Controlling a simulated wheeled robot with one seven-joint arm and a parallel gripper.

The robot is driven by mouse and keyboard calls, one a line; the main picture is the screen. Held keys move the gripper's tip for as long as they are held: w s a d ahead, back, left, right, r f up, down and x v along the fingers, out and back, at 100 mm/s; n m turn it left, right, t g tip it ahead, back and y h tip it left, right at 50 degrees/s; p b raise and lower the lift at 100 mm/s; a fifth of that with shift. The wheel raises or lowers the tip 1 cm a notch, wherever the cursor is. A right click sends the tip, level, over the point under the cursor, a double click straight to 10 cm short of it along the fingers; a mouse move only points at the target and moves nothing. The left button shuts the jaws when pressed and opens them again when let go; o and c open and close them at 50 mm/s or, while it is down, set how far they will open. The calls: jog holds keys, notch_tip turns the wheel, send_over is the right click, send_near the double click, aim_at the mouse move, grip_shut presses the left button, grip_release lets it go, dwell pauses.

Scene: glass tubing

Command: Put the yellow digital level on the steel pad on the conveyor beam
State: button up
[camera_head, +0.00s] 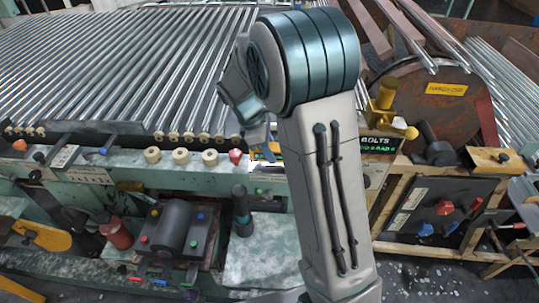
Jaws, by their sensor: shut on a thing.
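My gripper (260,142) is at the front edge of the rollers, mostly hidden behind my own arm. It is shut on a small yellow thing, which appears to be the yellow digital level (268,153); only a sliver shows. The pale green conveyor beam (125,176) runs along the front of the rollers. A bright patch (268,167) on the beam just below the gripper may be the steel pad. I cannot tell whether the level touches it.
Several cream round pieces (181,155) and a red knob (235,156) stand on the beam left of my gripper. A dark upright cylinder (241,210) stands below. A black "BOLTS" sign (380,144) and yellow fitting (386,95) are right of my arm.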

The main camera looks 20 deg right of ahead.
jog(key=shift+f, duration=1.5)
jog(key=o, duration=1.2)
jog(key=shift+a, duration=0.1)
jog(key=v, duration=1.1)
jog(key=shift+r, duration=0.65)
jog(key=s+d+m+t+y, duration=0.2)
jog(key=s+m, duration=0.5)
jog(key=s, duration=0.4)
jog(key=s+d+r+m+t+y, duration=0.1)
jog(key=s+d+m+t+y, duration=0.1)
jog(key=s+m, duration=0.5)
jog(key=s, duration=0.4)
jog(key=shift+s, duration=0.25)
